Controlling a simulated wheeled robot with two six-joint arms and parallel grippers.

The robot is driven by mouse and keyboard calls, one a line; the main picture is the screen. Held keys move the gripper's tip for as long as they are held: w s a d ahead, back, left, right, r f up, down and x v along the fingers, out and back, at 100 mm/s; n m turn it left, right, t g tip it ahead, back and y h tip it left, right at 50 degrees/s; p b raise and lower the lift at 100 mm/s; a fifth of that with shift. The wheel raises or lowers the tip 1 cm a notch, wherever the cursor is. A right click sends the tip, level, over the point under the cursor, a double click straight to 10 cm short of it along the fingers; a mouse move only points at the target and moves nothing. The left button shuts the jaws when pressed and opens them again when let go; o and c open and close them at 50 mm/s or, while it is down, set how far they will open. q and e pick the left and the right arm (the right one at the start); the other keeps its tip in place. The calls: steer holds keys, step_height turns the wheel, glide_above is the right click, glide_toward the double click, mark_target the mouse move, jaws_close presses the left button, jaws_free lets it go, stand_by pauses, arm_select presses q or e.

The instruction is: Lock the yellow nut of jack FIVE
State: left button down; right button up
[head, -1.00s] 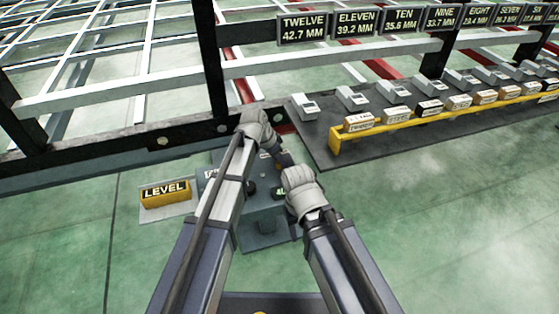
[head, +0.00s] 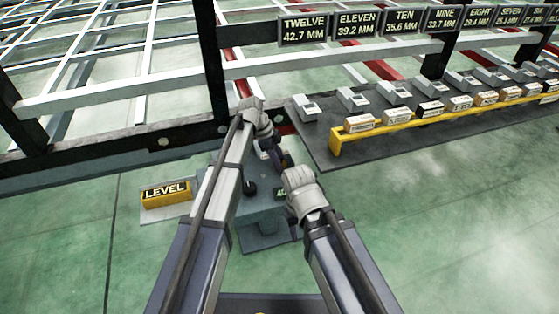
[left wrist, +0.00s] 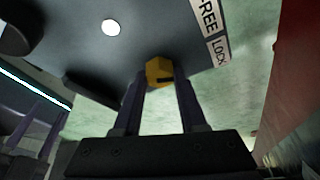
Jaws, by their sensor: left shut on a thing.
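The yellow nut (left wrist: 158,71) sits under a dark grey plate (left wrist: 95,38) in the left wrist view and has a short dark mark on its face. The plate carries FREE (left wrist: 207,14) and LOCK (left wrist: 219,49) labels. My left gripper (left wrist: 158,88) is shut on the nut, one finger on each side. In the head view my left gripper (head: 274,158) reaches over a blue-grey unit and the nut cannot be made out. My right arm comes in from the right, but its gripper is hidden behind its own wrist. No sign reading FIVE shows.
The blue-grey unit (head: 258,212) stands on the green floor. A yellow LEVEL block (head: 166,193) lies at its left. A dark mat (head: 325,158) with a yellow rail (head: 400,122) and several labelled blocks lies right. The black chassis beam (head: 110,145) runs behind.

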arm_select(q)
steer(key=shift+m, duration=0.4)
steer(key=shift+c, duration=2.3)
jaws_free()
steer(key=shift+r, duration=0.1)
step_height(320, 180, up, 10)
steer(key=p, duration=1)
